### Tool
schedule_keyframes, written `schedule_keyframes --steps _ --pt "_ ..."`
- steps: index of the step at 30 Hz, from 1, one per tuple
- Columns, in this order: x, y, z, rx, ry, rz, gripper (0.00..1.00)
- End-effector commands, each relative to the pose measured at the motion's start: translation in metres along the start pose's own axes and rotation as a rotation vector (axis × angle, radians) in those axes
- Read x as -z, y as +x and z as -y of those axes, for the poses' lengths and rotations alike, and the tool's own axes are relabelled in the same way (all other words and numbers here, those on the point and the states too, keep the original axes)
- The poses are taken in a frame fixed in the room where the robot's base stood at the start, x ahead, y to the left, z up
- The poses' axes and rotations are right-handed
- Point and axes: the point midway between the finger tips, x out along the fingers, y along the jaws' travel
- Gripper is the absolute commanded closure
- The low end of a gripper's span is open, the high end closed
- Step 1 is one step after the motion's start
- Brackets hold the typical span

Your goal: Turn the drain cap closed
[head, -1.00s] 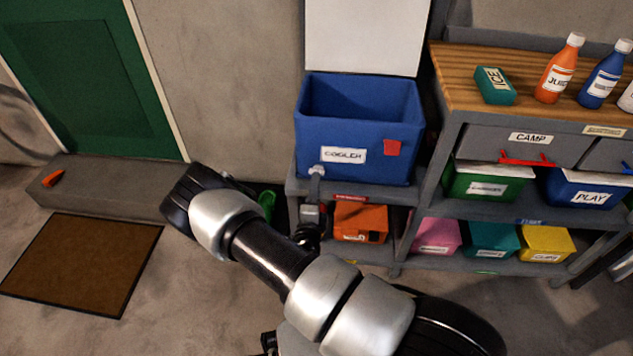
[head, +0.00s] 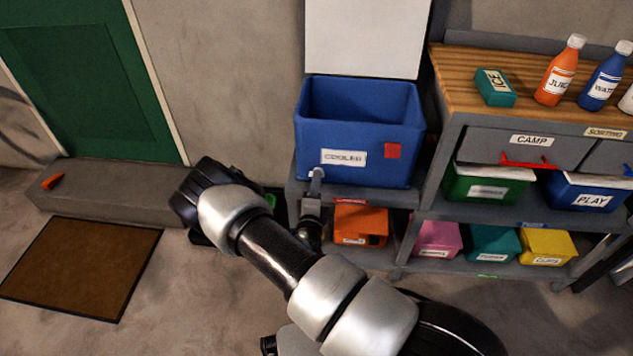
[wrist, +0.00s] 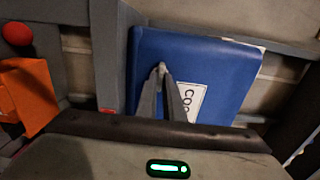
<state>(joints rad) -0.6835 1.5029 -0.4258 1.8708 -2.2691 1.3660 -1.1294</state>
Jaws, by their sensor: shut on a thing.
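The blue cooler (head: 365,125) stands on a grey shelf with its white lid up. The drain cap (wrist: 161,67) is a small pale piece low on the cooler's front, left of the COOLER label. In the head view it is mostly hidden behind the fingers. My gripper (wrist: 163,76) is shut on the cap, its two grey fingers meeting around it. In the head view, my gripper (head: 315,178) reaches up from below the shelf edge to the cooler front. How far the cap is turned cannot be told.
An orange box (head: 360,223) sits on the shelf below the cooler, close right of my wrist. A wooden-topped shelf unit (head: 452,80) with bottles and bins stands at the right. A brown doormat (head: 80,265) and a step (head: 110,187) lie at left.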

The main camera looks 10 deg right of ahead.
Motion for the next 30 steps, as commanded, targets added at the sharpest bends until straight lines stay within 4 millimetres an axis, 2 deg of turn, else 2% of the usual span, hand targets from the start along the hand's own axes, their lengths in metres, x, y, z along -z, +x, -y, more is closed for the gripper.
schedule_keyframes --steps 11,30 --pt "-0.0002 -0.0005 0.0022 0.000 0.161 0.001 1.00" --pt "-0.0003 -0.0009 0.0020 -0.001 0.757 0.001 1.00"
